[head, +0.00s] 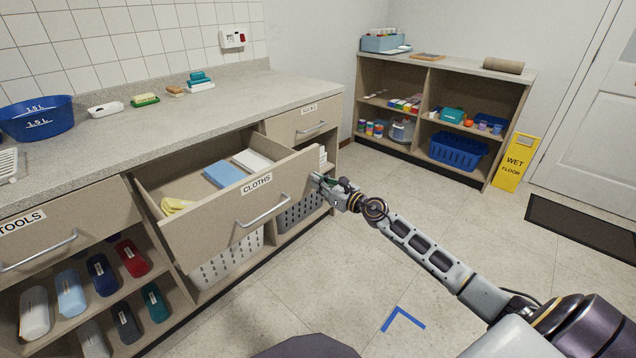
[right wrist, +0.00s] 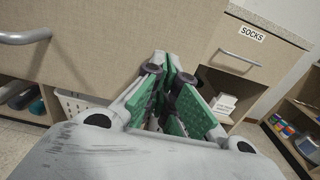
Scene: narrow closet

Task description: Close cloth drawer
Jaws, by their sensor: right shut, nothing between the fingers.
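The cloth drawer (head: 295,178), labelled CLOTHS, stands pulled out from under the counter in the head view. It holds a blue cloth (head: 223,173), a white cloth (head: 252,160) and a yellow cloth (head: 177,204). Its metal bar handle (head: 264,211) also shows at the left of the right wrist view (right wrist: 22,37). My right gripper (head: 319,181) is shut and empty at the right end of the drawer front (right wrist: 105,45). Its green-padded fingers (right wrist: 169,65) point at the front panel; I cannot tell whether they touch it. My left gripper is not in view.
The socks drawer (head: 303,123) is closed beside it, and the tools drawer (head: 55,232) is at the left. Baskets (head: 228,262) stand below. A shelf unit (head: 437,100) and a yellow wet-floor sign (head: 516,163) stand at the back right. The middle floor is clear.

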